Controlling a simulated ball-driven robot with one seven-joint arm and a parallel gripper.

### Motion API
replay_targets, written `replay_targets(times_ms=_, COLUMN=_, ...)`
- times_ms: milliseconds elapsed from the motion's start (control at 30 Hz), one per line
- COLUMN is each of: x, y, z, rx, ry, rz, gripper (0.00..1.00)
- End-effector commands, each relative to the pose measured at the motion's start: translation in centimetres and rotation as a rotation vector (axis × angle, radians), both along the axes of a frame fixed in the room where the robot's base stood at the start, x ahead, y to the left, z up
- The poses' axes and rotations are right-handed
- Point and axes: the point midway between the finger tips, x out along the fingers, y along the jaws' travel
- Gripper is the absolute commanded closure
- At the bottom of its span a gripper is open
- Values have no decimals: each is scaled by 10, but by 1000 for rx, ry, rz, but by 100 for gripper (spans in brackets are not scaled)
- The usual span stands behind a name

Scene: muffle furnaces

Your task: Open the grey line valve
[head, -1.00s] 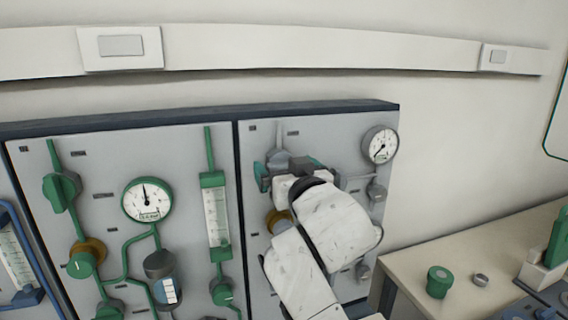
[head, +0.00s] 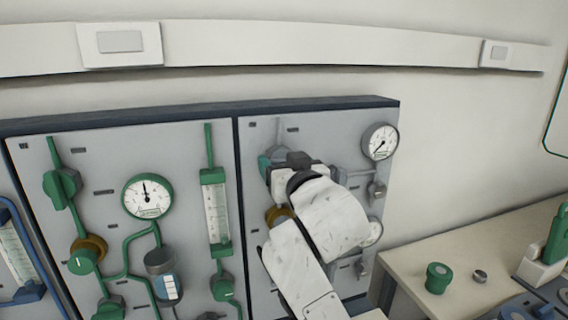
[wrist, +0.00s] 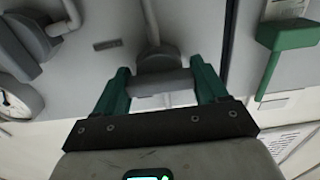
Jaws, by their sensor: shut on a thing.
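The grey line valve (head: 278,151) is on the right panel, at the upper left, under a grey pipe, partly hidden by my gripper. In the wrist view its round body and grey bar handle (wrist: 162,82) show near the top middle. My gripper (wrist: 163,75) has teal fingers, one at each end of the handle, and is shut on it. The handle lies across the line of the pipe (wrist: 150,22) in that view. In the head view my gripper (head: 276,163) is at the valve, with one teal finger showing.
A white dial gauge (head: 380,142) is at the panel's upper right, with a grey knob (head: 376,190) below it. The left panel carries green pipes, a green valve (head: 61,187) and a green gauge (head: 147,196). A bench (head: 420,262) with a green jar (head: 438,278) stands at right.

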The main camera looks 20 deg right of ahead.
Motion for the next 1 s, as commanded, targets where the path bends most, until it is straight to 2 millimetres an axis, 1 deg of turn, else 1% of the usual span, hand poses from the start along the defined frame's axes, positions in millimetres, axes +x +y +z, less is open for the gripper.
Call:
replay_targets(times_ms=267, x=0, y=1, z=0, rx=19, ry=1, rz=1, gripper=58)
replay_targets(times_ms=467, x=0, y=1, z=-1, rx=102, ry=2, rz=1, gripper=58)
replay_targets(times_ms=667, x=0, y=2, z=-1, rx=254, ry=2, rz=2, gripper=58)
replay_targets(times_ms=1000, x=0, y=2, z=-1, rx=577, ry=2, rz=3, gripper=58)
